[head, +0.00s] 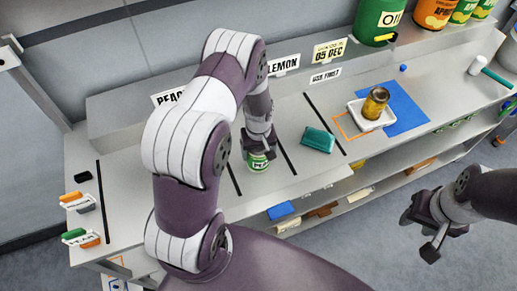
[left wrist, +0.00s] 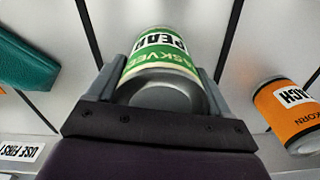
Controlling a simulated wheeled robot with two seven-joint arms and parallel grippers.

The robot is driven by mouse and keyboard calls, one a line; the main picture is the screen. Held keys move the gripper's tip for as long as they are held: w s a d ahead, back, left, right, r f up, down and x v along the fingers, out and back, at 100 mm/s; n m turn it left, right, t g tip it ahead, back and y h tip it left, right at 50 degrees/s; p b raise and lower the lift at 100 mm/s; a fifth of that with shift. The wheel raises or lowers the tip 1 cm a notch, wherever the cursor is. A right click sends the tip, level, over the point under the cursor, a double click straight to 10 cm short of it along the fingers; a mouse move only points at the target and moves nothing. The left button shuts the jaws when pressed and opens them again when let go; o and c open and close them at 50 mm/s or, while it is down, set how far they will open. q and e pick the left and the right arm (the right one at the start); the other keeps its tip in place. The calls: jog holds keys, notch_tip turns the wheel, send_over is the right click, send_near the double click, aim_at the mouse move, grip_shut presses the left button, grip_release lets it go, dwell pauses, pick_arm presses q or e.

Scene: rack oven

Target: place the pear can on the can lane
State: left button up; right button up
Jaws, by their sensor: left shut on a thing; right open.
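The pear can (head: 259,162), green and white with a label that begins "PEA", is between the fingers of my left gripper (head: 258,148). In the left wrist view the can (left wrist: 160,55) fills the gap between both fingers. It is upright at the counter (head: 130,200), between two black divider strips; I cannot tell whether its base touches. My left arm hides part of the counter behind it. An orange peach can (left wrist: 287,112) stands to the right in the left wrist view. My right gripper (head: 419,237) is open and empty, in front of the counter.
A teal packet (head: 318,140) lies right of the can. A white tray (head: 357,119) with a gold can (head: 376,103) is farther right, beside a blue mat (head: 405,108). Signs including "LEMON" (head: 284,64) stand along the back ledge.

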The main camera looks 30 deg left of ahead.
pick_arm(q)
jog(key=shift+f, duration=0.15)
jog(key=o, duration=1.3)
jog(key=shift+o, duration=0.2)
jog(key=shift+r, duration=0.45)
jog(key=shift+m, duration=0.3)
jog(key=r+b, duration=0.1)
jog(key=r, duration=0.3)
jog(key=r+b, duration=0.1)
jog(key=r, duration=0.3)
jog(key=r+b, duration=0.1)
jog(key=r, duration=0.3)
jog(key=shift+s+d+r, duration=0.15)
jog(key=shift+s+d, duration=0.2)
jog(key=s+d+r+m+b, duration=0.1)
jog(key=s+d+m, duration=0.1)
jog(key=s, duration=0.3)
jog(key=s+d+r+m+t+b, duration=0.1)
jog(key=s+d+m, duration=0.2)
jog(key=s+m, duration=0.2)
jog(key=shift+s+d+r, duration=0.2)
jog(key=shift+s+r, duration=0.1)
jog(key=shift+s, duration=0.3)
